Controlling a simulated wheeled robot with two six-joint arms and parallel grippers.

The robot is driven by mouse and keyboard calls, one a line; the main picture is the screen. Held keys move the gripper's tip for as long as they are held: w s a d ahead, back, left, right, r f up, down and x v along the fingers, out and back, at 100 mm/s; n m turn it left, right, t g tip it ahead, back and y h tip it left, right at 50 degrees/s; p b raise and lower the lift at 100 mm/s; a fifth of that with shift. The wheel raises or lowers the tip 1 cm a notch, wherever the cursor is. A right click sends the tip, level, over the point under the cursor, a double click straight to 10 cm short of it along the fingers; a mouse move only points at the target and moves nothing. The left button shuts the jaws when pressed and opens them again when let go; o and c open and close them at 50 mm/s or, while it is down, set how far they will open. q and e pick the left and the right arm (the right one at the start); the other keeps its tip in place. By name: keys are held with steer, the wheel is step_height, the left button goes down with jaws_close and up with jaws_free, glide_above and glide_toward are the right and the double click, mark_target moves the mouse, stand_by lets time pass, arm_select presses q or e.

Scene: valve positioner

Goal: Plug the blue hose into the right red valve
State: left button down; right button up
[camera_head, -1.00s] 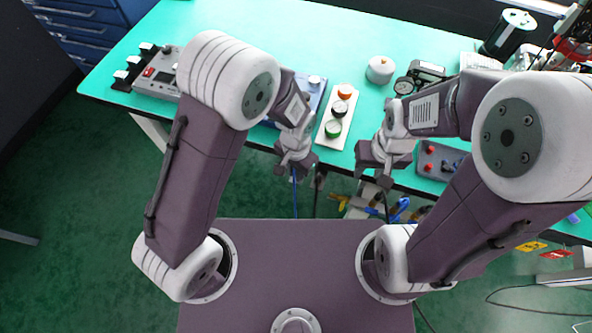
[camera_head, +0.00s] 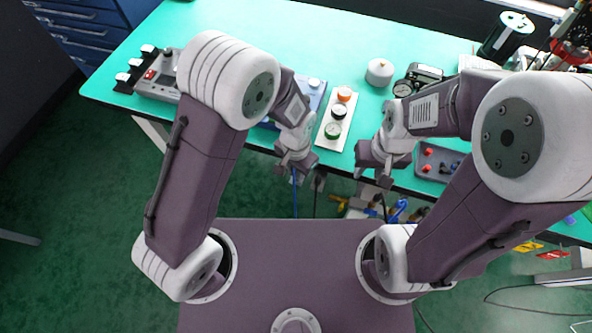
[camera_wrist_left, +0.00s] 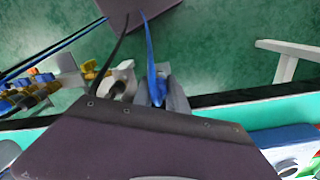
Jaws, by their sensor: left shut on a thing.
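The blue hose (camera_head: 295,196) hangs from my left gripper (camera_head: 294,171), near the table's front edge. In the left wrist view the blue hose (camera_wrist_left: 150,50) runs into my left gripper (camera_wrist_left: 157,92), which is shut on its end. A grey box with red knobs and a blue part (camera_head: 440,163) sits at the front edge, right of my right gripper (camera_head: 376,178). I cannot tell which red part is the right red valve. My right gripper points down at the table edge; its fingers are too small to judge.
A white panel with orange, black and green buttons (camera_head: 338,118) lies between the arms. A white round pot (camera_head: 380,72) and a black gauge device (camera_head: 405,88) stand behind. A grey switch box (camera_head: 155,78) sits left. A black hose (camera_wrist_left: 118,55) hangs beside the blue one.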

arm_select(q)
steer(key=shift+r+p, duration=0.4)
steer(key=shift+r, duration=0.1)
step_height(320, 180, up, 4)
steer(key=p, duration=0.4)
steer(key=shift+f, duration=0.1)
stand_by(0.5)
